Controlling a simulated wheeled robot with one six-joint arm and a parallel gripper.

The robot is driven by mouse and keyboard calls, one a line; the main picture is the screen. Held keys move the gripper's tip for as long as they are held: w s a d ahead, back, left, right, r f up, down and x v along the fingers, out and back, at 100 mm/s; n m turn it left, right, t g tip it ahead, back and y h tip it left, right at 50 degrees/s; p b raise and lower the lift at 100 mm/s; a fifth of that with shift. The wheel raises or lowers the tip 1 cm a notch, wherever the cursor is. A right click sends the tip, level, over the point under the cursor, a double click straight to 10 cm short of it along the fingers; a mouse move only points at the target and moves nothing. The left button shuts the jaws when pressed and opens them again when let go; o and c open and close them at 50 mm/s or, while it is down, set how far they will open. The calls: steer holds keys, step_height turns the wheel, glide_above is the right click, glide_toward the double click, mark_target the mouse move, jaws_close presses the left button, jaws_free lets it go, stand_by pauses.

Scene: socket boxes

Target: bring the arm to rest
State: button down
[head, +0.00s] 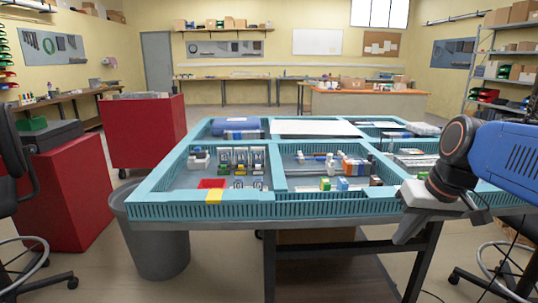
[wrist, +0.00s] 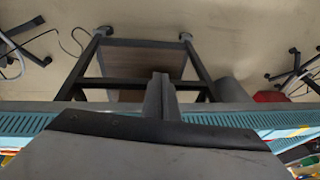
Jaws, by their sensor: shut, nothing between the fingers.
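My arm comes in from the right of the head view, with a blue link and a dark grey wrist joint. My gripper (head: 402,238) hangs at the table's front right edge, its fingers pointing down and to the left. It is shut and empty. In the wrist view the closed fingers (wrist: 160,95) show as one narrow grey piece with nothing held. The work table (head: 245,224) has teal slotted walls that split its top into compartments. Its front edge and legs also show in the wrist view, where the teal wall (wrist: 25,124) runs beside my gripper.
The compartments hold small parts, including a red tray (head: 212,183) and several coloured blocks. A grey bin (head: 158,243) stands left of the table and red cabinets (head: 72,192) beyond it. Black chairs stand at both sides. The floor in front is mostly clear.

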steer(key=s+a+f+t+h, duration=0.1)
steer(key=s+f, duration=0.9)
steer(key=s, duration=0.1)
steer(key=shift+s+f+h, duration=0.3)
steer(key=shift+s+f, duration=0.05)
steer(key=shift+a, duration=0.1)
